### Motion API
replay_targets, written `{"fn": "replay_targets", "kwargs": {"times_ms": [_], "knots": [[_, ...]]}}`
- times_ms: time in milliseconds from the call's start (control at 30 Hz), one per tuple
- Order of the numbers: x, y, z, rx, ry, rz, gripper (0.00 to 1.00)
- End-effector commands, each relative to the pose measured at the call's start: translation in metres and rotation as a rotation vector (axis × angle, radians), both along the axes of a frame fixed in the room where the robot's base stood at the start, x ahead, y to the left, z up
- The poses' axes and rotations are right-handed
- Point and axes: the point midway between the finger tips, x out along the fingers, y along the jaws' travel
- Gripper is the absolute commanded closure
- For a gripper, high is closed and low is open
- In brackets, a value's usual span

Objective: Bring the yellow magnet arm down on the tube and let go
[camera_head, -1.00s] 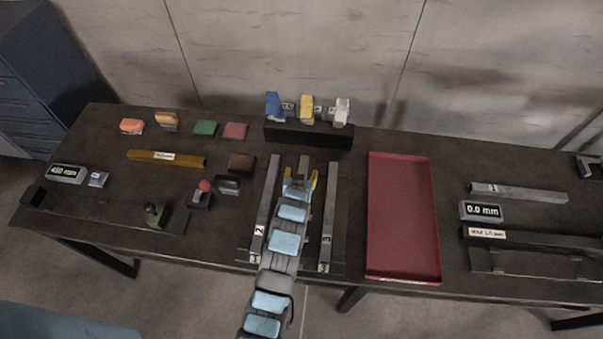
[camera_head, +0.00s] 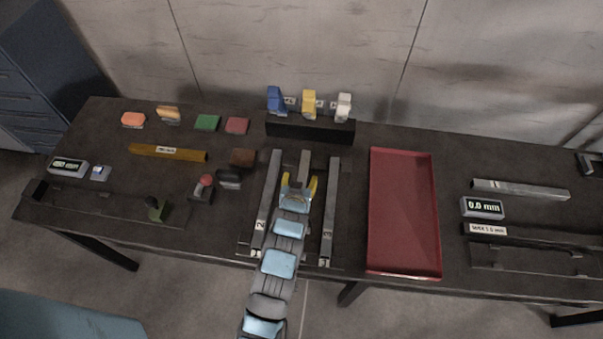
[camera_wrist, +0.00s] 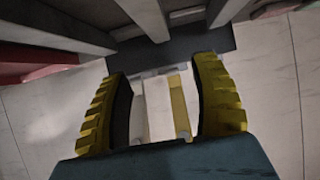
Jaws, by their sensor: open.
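The yellow magnet arm (camera_head: 308,103) stands up on a black block at the back, between a blue one (camera_head: 275,99) and a white one (camera_head: 344,105). My gripper (camera_head: 298,187) is in front of the block, over the middle of three grey bars (camera_head: 305,163). In the wrist view my gripper (camera_wrist: 165,100) has its yellow ridged fingers spread wide. A yellow strip (camera_wrist: 179,106) with a pale area beside it shows between them. I cannot tell how near it is or whether a finger touches it. Which bar is the tube is unclear.
The black block (camera_head: 310,129) closes off the back. Grey bars (camera_head: 267,205) and (camera_head: 330,215) flank my gripper. A red tray (camera_head: 437,215) lies to the right, with a 0.0 mm display (camera_head: 482,208) beyond it. Small coloured blocks lie to the left.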

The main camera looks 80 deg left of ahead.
Motion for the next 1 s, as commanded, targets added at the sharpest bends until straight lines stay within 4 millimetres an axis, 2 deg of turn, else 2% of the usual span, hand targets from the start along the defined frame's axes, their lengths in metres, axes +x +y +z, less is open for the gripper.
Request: {"fn": "replay_targets", "kwargs": {"times_ms": [200,400,1000], "knots": [[-0.009,-0.021,0.013,0.001,0.000,0.000,0.37],[-0.014,-0.034,0.019,-0.002,0.001,0.000,0.37],[-0.016,-0.038,0.022,-0.002,0.001,0.000,0.37]]}}
